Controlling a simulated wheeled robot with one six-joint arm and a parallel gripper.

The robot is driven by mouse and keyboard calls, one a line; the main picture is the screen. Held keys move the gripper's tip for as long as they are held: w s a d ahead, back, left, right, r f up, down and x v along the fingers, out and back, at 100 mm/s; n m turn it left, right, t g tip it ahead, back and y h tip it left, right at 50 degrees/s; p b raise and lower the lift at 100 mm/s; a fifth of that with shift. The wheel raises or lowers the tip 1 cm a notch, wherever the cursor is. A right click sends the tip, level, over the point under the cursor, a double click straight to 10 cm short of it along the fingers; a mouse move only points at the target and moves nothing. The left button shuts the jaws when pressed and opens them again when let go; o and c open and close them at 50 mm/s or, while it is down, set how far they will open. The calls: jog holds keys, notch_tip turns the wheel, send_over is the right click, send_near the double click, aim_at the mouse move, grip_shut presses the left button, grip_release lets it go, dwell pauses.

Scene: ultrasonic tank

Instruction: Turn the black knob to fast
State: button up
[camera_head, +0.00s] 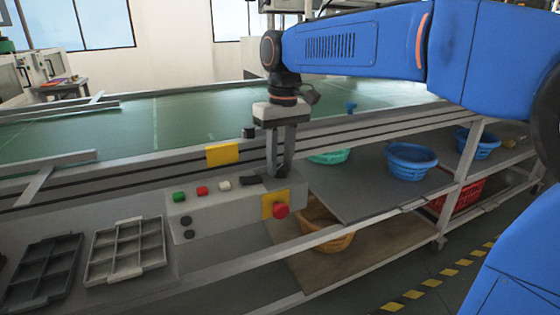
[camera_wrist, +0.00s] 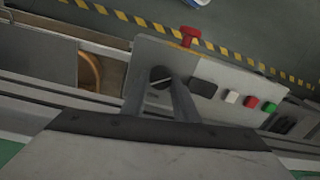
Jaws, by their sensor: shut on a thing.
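The control box (camera_head: 225,207) is a light grey panel mounted at the front of the conveyor. In the wrist view, the black knob (camera_wrist: 160,72) sits on the panel (camera_wrist: 215,72) between my two fingertips, with a pale pointer line on it. My gripper (camera_wrist: 160,88) comes down over the knob, a finger on each side, shut on it. In the head view my gripper (camera_head: 281,170) points straight down at the right end of the panel top, and its fingers hide the knob. The panel lettering is too small to read.
Beside the knob are a black rectangle (camera_head: 249,180) and white (camera_head: 224,185), red (camera_head: 202,190) and green (camera_head: 179,196) buttons. A red emergency stop (camera_head: 281,211) projects from the front. Grey trays (camera_head: 126,250) lie at left; baskets (camera_head: 411,162) stand on shelves at right.

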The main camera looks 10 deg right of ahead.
aim_at(283, 165)
jog(key=shift+m, duration=0.6)
jog(key=o, duration=1.1)
jog(key=shift+c, duration=0.2)
notch_tip(283, 165, up, 17)
jog(key=shift+w+d+r, duration=0.15)
jog(key=shift+d+r, duration=0.05)
jog(key=shift+d, duration=0.2)
jog(key=s+d+f+m+t, duration=0.1)
jog(key=s+d+f, duration=0.5)
jog(key=f, duration=0.5)
jog(key=s+d+f+m+t, duration=0.1)
jog(key=s+d+f+t, duration=0.1)
jog(key=s+d+f, duration=0.4)
jog(key=s+d+f+m+t, duration=0.1)
jog(key=s+d+f+t, duration=0.1)
jog(key=s+d+f, duration=0.4)
jog(key=s+f, duration=0.5)
jog(key=f, duration=0.5)
jog(key=shift+s+d+m+h, duration=0.2)
jog(key=shift+s+m+h, duration=0.1)
jog(key=shift+m, duration=0.1)
